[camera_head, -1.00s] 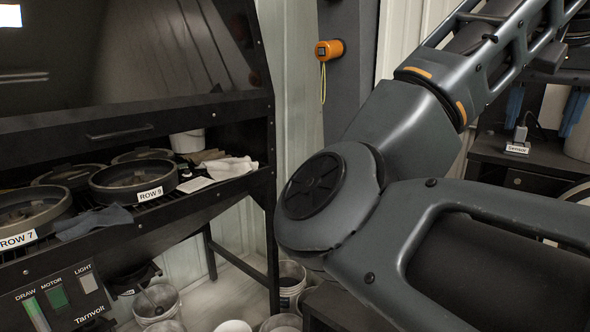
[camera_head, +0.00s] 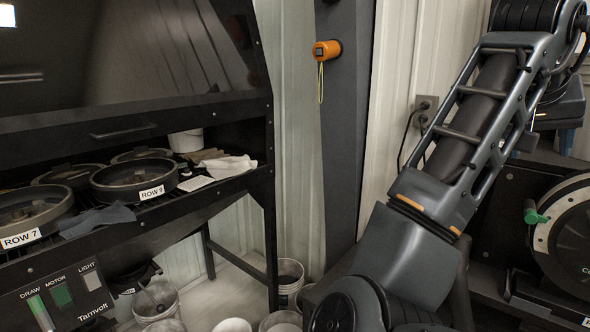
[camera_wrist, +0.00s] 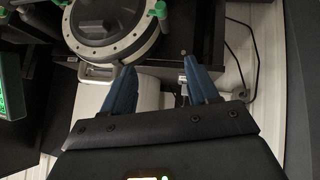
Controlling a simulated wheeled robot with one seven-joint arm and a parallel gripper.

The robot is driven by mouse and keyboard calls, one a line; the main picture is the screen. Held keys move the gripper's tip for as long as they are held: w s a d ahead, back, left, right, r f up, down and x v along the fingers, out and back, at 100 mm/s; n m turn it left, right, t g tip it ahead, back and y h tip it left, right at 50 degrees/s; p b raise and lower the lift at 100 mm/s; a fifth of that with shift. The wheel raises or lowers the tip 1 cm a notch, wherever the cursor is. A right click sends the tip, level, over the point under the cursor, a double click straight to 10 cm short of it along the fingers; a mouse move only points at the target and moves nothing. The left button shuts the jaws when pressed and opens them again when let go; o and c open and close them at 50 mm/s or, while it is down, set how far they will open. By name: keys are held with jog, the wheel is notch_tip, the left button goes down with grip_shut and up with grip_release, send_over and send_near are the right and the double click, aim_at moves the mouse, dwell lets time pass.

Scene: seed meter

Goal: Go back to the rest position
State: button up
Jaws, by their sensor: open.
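My gripper (camera_wrist: 160,82) shows in the wrist view, its two blue fingers spread apart with nothing held between them. Beyond the fingers are a dark surface and a round metering unit (camera_wrist: 139,47) with a pale rim and green knobs. In the head view my arm stands at the right, folded, and its wrist end is at the upper right edge. The fingers cannot be made out clearly there. The round unit with its green handle (camera_head: 535,215) also shows in the head view at the right edge.
A black cabinet (camera_head: 150,215) at left holds round pans labelled ROW 7 (camera_head: 22,240) and ROW 9 (camera_head: 151,193), with cloths beside them. Buckets (camera_head: 290,280) stand on the floor below. A grey post (camera_head: 345,130) carries an orange device (camera_head: 326,50). A cable hangs from a wall outlet (camera_head: 426,104).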

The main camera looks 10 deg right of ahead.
notch_tip(320, 180, down, 12)
jog(key=n+t+h, duration=0.5)
jog(key=n, duration=0.1)
jog(key=s+a+f+n+t+y, duration=0.3)
jog(key=s+a+f+n, duration=0.15)
jog(key=f, duration=0.25)
jog(key=s+a+f+n+t+y, duration=0.3)
jog(key=a+f+t, duration=0.15)
jog(key=f, duration=0.25)
jog(key=s+a+f+y, duration=0.55)
jog(key=s+a, duration=0.35)
jog(key=s, duration=0.4)
jog(key=s+a+r+m+y, duration=0.1)
jog(key=s+a+m, duration=0.1)
jog(key=s, duration=0.6)
jog(key=s+a+r+m, duration=0.1)
jog(key=s+a, duration=0.4)
jog(key=s, duration=0.3)
jog(key=shift+a+r+m+g+y, duration=0.15)
jog(key=shift+r+m+g+y, duration=0.05)
jog(key=shift+m+g+y, duration=0.15)
